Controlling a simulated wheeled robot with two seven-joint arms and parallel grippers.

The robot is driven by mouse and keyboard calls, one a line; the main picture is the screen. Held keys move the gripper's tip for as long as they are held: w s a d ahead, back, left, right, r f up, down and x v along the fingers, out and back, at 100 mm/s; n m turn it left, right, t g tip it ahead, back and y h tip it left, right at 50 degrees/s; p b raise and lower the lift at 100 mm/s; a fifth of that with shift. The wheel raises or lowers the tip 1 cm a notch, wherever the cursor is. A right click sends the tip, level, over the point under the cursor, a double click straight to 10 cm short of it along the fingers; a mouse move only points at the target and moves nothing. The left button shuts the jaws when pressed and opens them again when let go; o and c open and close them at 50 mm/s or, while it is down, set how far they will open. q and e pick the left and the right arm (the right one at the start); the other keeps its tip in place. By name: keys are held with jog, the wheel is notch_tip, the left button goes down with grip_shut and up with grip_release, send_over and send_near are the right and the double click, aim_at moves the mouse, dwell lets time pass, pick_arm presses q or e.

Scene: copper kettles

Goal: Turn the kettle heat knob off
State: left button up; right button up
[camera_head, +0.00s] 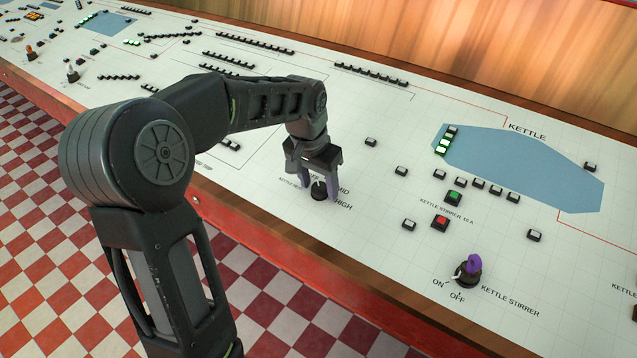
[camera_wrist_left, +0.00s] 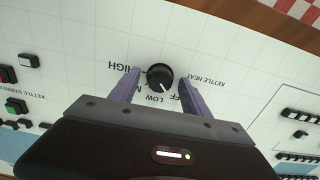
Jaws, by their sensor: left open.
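The kettle heat knob (camera_wrist_left: 160,76) is a round black knob on the white panel, with a white pointer mark. In the left wrist view the mark points down and slightly right, towards the gap between LOW and the partly hidden OFF label. HIGH is at the left. The knob also shows in the head view (camera_head: 319,195), under my left gripper (camera_head: 319,187). That gripper is open, pointing down, with one purple finger on each side of the knob. In the left wrist view (camera_wrist_left: 160,82) a gap shows between the knob and each finger. My right gripper is not in view.
The kettle stirrer knob (camera_head: 468,272) with a purple handle stands to the right. A red button (camera_head: 440,223) and a green button (camera_head: 453,197) are nearby. The blue kettle shape (camera_head: 530,175) lies behind. A wooden edge (camera_head: 300,243) borders the panel's front.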

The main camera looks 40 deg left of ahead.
pick_arm(q)
jog(key=shift+r, duration=0.1)
notch_tip(320, 180, up, 7)
jog(key=s, duration=0.1)
jog(key=shift+s+r, duration=0.2)
jog(key=shift+s, duration=0.05)
dwell(0.5)
